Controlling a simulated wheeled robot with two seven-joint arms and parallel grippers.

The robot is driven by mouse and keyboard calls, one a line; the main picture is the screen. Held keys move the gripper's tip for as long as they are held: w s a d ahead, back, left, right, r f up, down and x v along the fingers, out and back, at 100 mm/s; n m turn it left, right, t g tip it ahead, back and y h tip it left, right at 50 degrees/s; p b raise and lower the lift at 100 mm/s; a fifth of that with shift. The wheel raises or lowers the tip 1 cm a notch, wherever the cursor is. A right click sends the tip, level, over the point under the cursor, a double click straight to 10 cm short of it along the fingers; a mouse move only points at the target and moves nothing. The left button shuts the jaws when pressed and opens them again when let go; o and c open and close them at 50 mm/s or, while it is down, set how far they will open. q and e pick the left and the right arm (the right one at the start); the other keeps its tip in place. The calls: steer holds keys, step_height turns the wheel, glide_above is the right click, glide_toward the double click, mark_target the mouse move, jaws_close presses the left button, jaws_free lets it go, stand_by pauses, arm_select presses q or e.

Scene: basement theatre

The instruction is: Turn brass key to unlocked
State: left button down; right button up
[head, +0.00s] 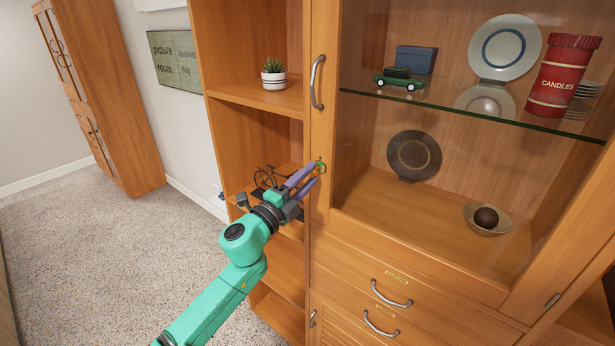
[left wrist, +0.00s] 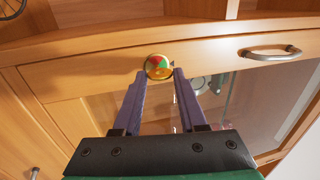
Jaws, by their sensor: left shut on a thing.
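The brass key (left wrist: 159,72) is at a round brass lock plate (left wrist: 159,62) on the cabinet door's frame. The plate carries red and green coloured parts. My left gripper (head: 314,169) reaches the door frame with its purple fingers, and the plate (head: 321,165) shows as a small green and brass edge at their tips. In the left wrist view the left gripper (left wrist: 160,75) has a fingertip on either side of the key and is shut on it. The key is small and partly hidden, so its exact angle is hard to tell. My right gripper is not in view.
A door handle (head: 317,82) sits above the lock. Open shelves at left hold a potted plant (head: 274,74) and a model bicycle (head: 268,178). Carpet at left is clear.

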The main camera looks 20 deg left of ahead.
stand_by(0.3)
arm_select(q)
steer(key=shift+c, duration=2.4)
jaws_free()
steer(key=b+v, duration=0.5)
steer(key=v, duration=0.9)
steer(key=shift+s+b, duration=0.3)
steer(key=shift+a, duration=0.1)
